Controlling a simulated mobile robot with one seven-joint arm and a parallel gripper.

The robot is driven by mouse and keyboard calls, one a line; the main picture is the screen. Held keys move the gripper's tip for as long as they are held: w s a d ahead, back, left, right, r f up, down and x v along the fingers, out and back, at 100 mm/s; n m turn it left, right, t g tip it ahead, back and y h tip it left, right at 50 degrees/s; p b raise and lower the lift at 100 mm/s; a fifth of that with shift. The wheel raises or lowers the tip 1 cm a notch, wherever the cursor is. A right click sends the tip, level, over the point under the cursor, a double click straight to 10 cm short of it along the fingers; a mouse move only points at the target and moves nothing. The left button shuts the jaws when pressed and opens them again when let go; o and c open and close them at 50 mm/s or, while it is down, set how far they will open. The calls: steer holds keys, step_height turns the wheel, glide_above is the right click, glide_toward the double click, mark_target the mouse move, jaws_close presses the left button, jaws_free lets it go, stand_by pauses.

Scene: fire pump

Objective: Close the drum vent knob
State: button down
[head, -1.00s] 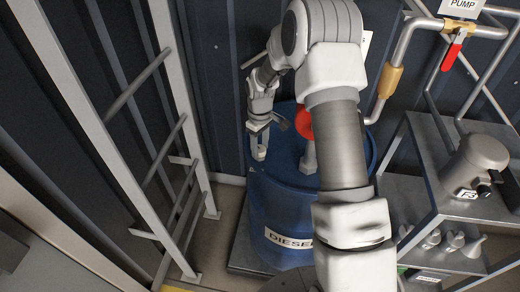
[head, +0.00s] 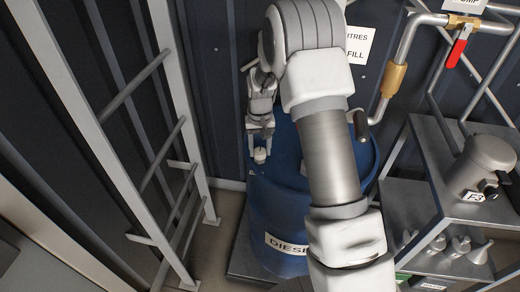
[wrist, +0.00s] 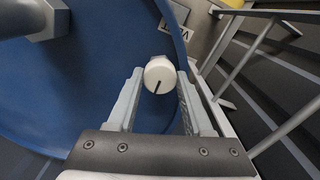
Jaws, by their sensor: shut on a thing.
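The drum vent knob (wrist: 160,74) is a small white round cap with a black line on its face, near the rim of the blue drum. In the wrist view it sits between my two fingertips, and the black line points down toward the palm. My gripper (wrist: 160,82) is shut on it. In the head view my gripper (head: 260,138) points down at the left side of the drum top, with the white knob (head: 260,156) at its tips. The blue diesel drum (head: 275,215) stands upright; my arm hides part of its top.
A grey ladder-like frame (head: 180,120) stands close on the left. A metal shelf (head: 430,165) with a grey canister (head: 480,165) and several small funnels is on the right. A pipe with a red-handled valve (head: 457,47) runs behind. A dark wall is close behind the drum.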

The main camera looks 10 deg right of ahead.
mark_target(260, 152)
steer(key=shift+m, duration=0.3)
steer(key=shift+c, duration=1.5)
jaws_free()
step_height(260, 152, up, 18)
steer(key=shift+f+p, duration=0.25)
steer(key=shift+p, duration=0.15)
